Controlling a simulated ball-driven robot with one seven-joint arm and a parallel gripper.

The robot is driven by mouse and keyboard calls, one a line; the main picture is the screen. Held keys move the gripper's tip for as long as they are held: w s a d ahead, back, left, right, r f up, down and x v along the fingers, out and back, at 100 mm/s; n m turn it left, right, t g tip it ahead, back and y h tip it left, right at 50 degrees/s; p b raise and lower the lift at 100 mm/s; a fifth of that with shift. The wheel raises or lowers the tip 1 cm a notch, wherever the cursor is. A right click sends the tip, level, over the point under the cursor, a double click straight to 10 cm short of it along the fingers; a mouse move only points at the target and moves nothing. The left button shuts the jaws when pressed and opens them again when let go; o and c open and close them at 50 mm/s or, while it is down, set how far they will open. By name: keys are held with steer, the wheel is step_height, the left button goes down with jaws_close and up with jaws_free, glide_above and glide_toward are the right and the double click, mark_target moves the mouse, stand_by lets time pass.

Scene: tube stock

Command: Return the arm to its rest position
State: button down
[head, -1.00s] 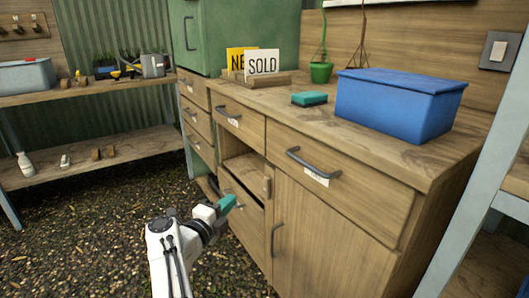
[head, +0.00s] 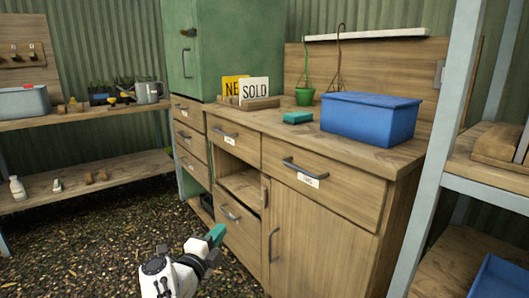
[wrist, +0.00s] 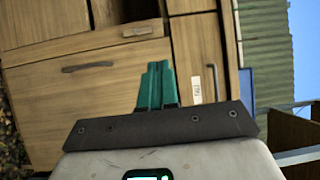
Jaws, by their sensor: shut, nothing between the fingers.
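My gripper (head: 216,234) is at the lower middle of the head view, with teal fingers pointing up and right toward the cabinet. In the wrist view my gripper (wrist: 156,68) has its teal fingers together with nothing between them. The arm is low and bent in front of the wooden cabinet (head: 315,230). The fingers look apart from the cabinet front. A lower drawer (head: 236,228) stands slightly open near them.
On the worktop are a blue bin (head: 370,120), a teal sponge-like block (head: 298,118), a green pot (head: 304,97) and a SOLD sign (head: 254,91). Shelving stands left (head: 90,172) and right (head: 490,180). Gravel floor (head: 80,245) is open at the left.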

steer(key=d+f+n+t+y, duration=0.1)
steer(key=d+f+n+y, duration=0.35)
steer(key=d+n, duration=0.3)
steer(key=d+f+n+y, duration=0.4)
steer(key=d+n+y, duration=0.25)
steer(key=d, duration=0.25)
steer(key=s+d+f+n+g, duration=0.3)
steer(key=s+d+f+g, duration=0.15)
steer(key=s, duration=0.35)
steer(key=s+d+f+n+g, duration=0.3)
steer(key=s+d+f+n, duration=0.1)
steer(key=s+d+f, duration=0.25)
steer(key=s+d+f+g+h, duration=0.1)
steer(key=s+d+f+g, duration=0.15)
steer(key=s, duration=0.75)
steer(key=s+d+f+g+h, duration=0.1)
steer(key=s+d+g+h, duration=0.2)
steer(key=s, duration=0.6)
steer(key=s+d+f+g, duration=0.15)
steer(key=s+d, duration=0.35)
steer(key=s, duration=0.5)
steer(key=s+d+r+g, duration=0.2)
steer(key=s+g, duration=0.1)
steer(key=s, duration=0.6)
step_height(320, 180, up, 32)
steer(key=p, duration=3.2)
steer(key=shift+w+a+h, duration=0.3)
steer(key=shift+h, duration=0.1)
